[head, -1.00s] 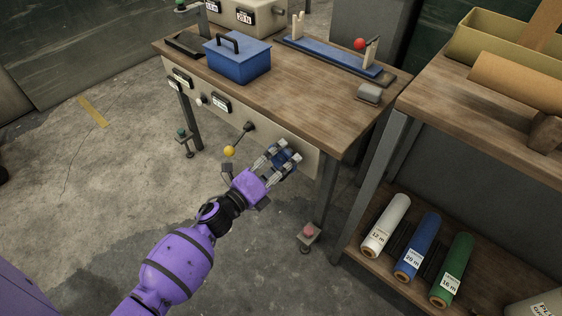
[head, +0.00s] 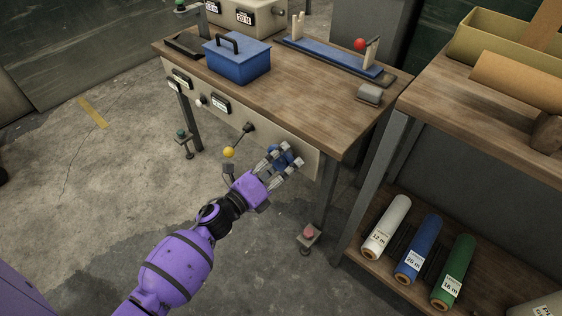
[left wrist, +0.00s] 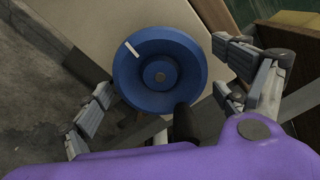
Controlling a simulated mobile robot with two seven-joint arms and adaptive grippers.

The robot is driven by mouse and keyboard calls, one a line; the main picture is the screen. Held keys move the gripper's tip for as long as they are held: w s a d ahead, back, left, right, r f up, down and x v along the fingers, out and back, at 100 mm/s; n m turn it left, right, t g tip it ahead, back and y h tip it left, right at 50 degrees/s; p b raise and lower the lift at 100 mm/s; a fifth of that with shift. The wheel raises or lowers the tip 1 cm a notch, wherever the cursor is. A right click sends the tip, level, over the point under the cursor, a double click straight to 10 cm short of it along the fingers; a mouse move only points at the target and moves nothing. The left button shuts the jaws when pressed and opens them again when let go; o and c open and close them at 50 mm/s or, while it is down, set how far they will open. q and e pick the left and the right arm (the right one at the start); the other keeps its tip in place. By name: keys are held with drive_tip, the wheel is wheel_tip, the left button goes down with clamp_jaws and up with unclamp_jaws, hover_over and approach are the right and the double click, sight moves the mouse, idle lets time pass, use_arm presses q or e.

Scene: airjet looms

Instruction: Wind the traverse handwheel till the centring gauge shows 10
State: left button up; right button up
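The blue handwheel (head: 281,157) is on the front panel of the bench, at its right end. In the left wrist view the handwheel (left wrist: 160,72) faces me, with a white mark at its upper left. My left gripper (head: 283,162) is at the wheel, its fingers spread on either side. In the left wrist view the gripper's (left wrist: 163,88) fingers stand apart from the rim, with gaps showing. Small dark-framed plates (head: 219,105) sit further left on the panel; I cannot read them or tell which is the centring gauge. My right gripper is not in view.
A blue box (head: 237,60) and a blue rail with a red ball (head: 360,44) are on the bench top. A shelf (head: 372,251) with white, blue and green rolls stands at right.

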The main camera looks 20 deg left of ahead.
use_arm(q)
drive_tip(key=shift+a, duration=0.1)
drive_tip(key=v, duration=1.2)
drive_tip(key=shift+r, duration=0.1)
